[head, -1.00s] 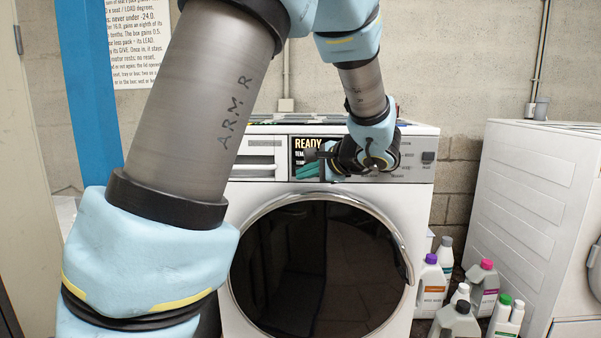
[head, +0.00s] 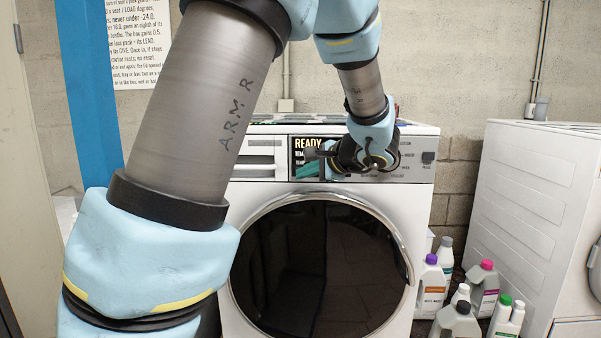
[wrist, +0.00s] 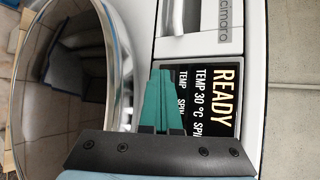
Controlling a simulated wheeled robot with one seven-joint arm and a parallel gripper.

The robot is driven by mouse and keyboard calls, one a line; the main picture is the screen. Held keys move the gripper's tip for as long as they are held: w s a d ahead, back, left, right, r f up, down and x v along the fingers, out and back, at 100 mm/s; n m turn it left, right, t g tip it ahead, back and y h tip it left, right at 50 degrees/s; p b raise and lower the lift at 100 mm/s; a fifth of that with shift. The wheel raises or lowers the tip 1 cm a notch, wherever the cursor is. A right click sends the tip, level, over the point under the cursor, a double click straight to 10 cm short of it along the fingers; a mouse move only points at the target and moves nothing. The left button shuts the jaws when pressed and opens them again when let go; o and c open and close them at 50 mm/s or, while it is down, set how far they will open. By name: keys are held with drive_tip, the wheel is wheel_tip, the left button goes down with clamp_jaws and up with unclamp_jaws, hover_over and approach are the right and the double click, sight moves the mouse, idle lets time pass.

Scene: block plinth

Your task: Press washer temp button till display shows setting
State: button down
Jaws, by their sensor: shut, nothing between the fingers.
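The white washer (head: 251,190) stands ahead with its round dark door below the control panel. Its display (wrist: 221,100) is lit and reads READY, with TEMP 30 °C and a cut-off SPIN entry beneath; it also shows in the head view (head: 305,144). Lower TEMP and SPIN labels show beside my fingers. My gripper (wrist: 160,78) has teal fingers, shut and empty, in front of the panel at the display's lower edge; it also shows in the head view (head: 308,171). The fingers hide the spot under the tips, so I cannot tell whether they touch a button.
A second white machine (head: 520,200) stands at the right. Several detergent bottles (head: 432,285) are on the floor between the machines. A blue post (head: 90,90) rises at the left, with a printed notice (head: 138,45) on the wall behind.

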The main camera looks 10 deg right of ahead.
drive_tip(key=shift+s+a, duration=0.15)
drive_tip(key=shift+s, duration=0.55)
drive_tip(key=shift+s+b, duration=0.1)
drive_tip(key=shift+b, duration=0.2)
drive_tip(key=s, duration=0.2)
drive_tip(key=s+a+b, duration=0.1)
drive_tip(key=s, duration=0.1)
drive_tip(key=shift+s, duration=0.35)
idle(0.9)
drive_tip(key=s+a+f+n+g+h, duration=0.3)
drive_tip(key=s+a+f+n+g, duration=0.2)
drive_tip(key=a+f+n, duration=0.2)
drive_tip(key=s+a+f+n+g+h, duration=0.3)
drive_tip(key=s+a+f+n, duration=0.3)
drive_tip(key=a+f, duration=0.4)
drive_tip(key=shift+s+f+n+g+h, duration=0.3)
drive_tip(key=shift+f+n+g, duration=0.15)
drive_tip(key=shift+n+g, duration=0.4)
